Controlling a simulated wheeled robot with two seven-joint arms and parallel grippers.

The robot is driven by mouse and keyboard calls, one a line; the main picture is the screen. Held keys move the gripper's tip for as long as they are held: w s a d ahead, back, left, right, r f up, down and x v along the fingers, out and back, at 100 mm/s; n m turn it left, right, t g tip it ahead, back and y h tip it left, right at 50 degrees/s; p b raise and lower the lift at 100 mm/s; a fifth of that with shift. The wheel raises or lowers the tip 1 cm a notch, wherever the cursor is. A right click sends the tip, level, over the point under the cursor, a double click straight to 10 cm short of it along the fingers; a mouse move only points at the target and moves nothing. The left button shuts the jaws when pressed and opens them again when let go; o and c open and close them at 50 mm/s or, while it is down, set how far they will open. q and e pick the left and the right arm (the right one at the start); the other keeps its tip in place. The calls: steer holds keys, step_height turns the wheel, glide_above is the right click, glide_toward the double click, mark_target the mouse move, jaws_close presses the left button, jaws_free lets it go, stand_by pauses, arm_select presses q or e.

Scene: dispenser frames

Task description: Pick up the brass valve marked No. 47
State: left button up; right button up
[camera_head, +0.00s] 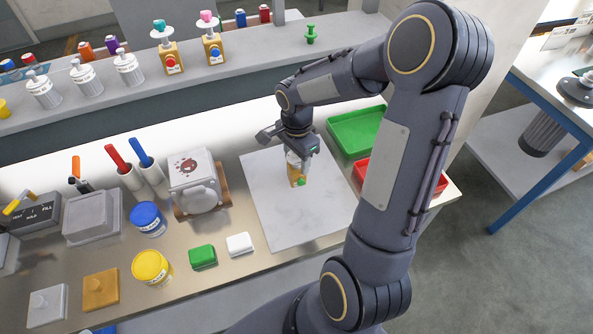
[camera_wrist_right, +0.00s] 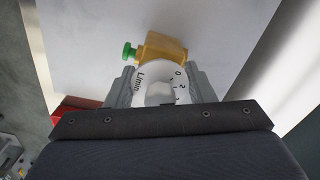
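A brass valve (camera_head: 297,173) with a green knob is under my right gripper (camera_head: 299,157), above or on the grey mat (camera_head: 270,215). In the right wrist view the brass body (camera_wrist_right: 165,46) shows with its green knob at left and a white dial lettered L/min. The fingers of my right gripper (camera_wrist_right: 161,90) lie against both sides of the dial, shut on it. I cannot tell whether the valve touches the mat. Two more brass valves, one with a teal top (camera_head: 167,58) and one with a pink top (camera_head: 213,48), stand on the back shelf. No number 47 is readable. My left gripper is not in view.
A green tray (camera_head: 352,146) and a red tray (camera_head: 441,187) lie right of the mat. A white-and-brown device (camera_head: 196,178), blue tub (camera_head: 148,219), yellow tub (camera_head: 152,267) and small green and white blocks stand left. Much of the mat is clear.

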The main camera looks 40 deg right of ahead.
jaws_close()
steer(key=shift+r, duration=0.1)
